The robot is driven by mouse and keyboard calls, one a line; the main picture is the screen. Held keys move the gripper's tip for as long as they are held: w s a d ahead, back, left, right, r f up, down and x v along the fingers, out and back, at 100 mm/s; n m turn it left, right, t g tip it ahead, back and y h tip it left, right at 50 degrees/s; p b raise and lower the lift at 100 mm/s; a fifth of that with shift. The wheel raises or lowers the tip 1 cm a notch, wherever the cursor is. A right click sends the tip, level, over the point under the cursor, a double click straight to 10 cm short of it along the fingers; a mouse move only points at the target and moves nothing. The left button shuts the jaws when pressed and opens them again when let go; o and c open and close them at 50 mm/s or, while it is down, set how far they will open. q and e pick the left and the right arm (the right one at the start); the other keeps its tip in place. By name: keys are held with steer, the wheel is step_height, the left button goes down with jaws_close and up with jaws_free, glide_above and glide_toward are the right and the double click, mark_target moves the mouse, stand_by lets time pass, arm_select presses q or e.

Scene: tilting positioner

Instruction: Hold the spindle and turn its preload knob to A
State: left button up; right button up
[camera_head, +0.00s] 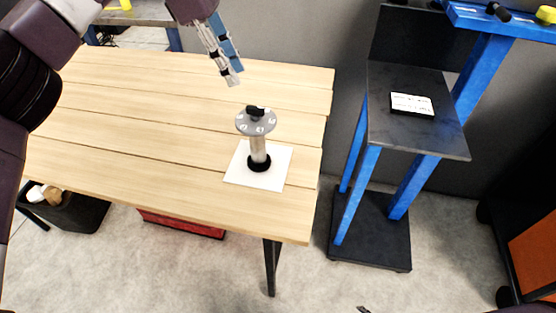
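The spindle (259,147) stands upright on a white square sheet (274,179) near the right end of the wooden table. It has a light shaft, a dark round foot and a grey disc (263,125) with small pale marks on top. The black preload knob (256,112) sits on the disc; the letters and its exact pointing are too small to read. My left gripper (235,76) hangs above and slightly left of the knob in the picture, apart from it. Its grey and blue fingers lie close together in this view, with nothing seen between them. My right gripper is not seen.
The wooden table (130,140) is otherwise clear. To its right stands a blue-framed stand with a dark shelf (450,143) bearing a white label card (412,104). A dark bin (80,213) and a red box (185,226) are below the table.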

mark_target(263, 152)
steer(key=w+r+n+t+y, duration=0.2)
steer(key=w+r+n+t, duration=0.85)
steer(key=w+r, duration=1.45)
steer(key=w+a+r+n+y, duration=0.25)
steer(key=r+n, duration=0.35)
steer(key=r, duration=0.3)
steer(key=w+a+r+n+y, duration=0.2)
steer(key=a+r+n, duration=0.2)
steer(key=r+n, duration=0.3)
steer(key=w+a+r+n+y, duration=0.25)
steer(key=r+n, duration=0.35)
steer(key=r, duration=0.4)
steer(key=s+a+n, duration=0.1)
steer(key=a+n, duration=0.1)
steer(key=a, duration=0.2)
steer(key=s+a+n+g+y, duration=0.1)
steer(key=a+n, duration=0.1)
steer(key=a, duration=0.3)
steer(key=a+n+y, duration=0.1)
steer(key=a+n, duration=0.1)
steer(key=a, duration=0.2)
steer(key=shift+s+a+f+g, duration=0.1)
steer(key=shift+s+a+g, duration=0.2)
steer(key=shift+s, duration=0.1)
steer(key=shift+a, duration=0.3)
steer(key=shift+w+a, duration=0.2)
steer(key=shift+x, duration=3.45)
